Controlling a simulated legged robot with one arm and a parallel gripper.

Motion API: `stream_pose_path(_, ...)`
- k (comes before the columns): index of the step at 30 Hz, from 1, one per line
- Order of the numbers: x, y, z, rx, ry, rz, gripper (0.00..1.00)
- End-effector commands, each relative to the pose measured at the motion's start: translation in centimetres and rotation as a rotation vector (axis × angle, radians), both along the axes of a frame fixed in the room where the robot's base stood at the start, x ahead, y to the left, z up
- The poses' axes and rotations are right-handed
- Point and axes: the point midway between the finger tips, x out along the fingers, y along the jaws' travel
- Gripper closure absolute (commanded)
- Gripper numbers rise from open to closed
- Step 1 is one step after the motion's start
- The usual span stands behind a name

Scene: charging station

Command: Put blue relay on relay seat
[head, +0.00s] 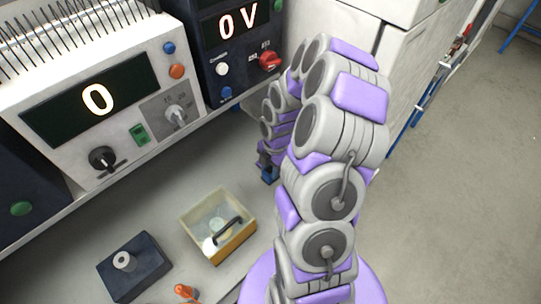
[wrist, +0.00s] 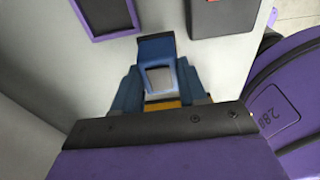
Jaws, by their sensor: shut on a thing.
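My gripper (wrist: 159,88) is shut on the blue relay (wrist: 155,45), which sits between the two fingers in the wrist view. The relay has a pale grey-white face below its blue top edge. In the head view the relay (head: 269,175) is a small blue patch under my gripper (head: 267,165), above the grey bench and partly hidden by my arm. In the wrist view, a dark rectangle with a purple frame (wrist: 106,14) lies just beyond the relay to the upper left. I cannot tell whether it is the relay seat. No seat can be made out in the head view.
A yellowish open box (head: 232,246) with a black handle stands on the bench. A dark blue block with a grey cylinder (head: 133,268) and an orange-handled tool (head: 184,291) are nearby. Instrument panels (head: 97,98) line the back. A dark piece with red (wrist: 211,17) is upper right.

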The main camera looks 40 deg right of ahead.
Motion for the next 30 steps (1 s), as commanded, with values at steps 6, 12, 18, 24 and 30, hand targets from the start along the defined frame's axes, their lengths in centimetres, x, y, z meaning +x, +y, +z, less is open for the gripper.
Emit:
stream_pose_path(6,3.2,-2.0,-0.5,-0.006,0.001,-0.003,0.95)
stream_pose_path(12,5.7,-3.6,-0.6,-0.012,-0.001,-0.002,0.95)
stream_pose_path(18,6.9,-5.2,-0.8,-0.006,-0.001,-0.001,0.95)
stream_pose_path(24,6.9,-5.4,-1.9,-0.002,0.004,-0.001,0.95)
stream_pose_path(30,6.9,-5.1,-4.3,-0.005,0.005,-0.001,0.95)
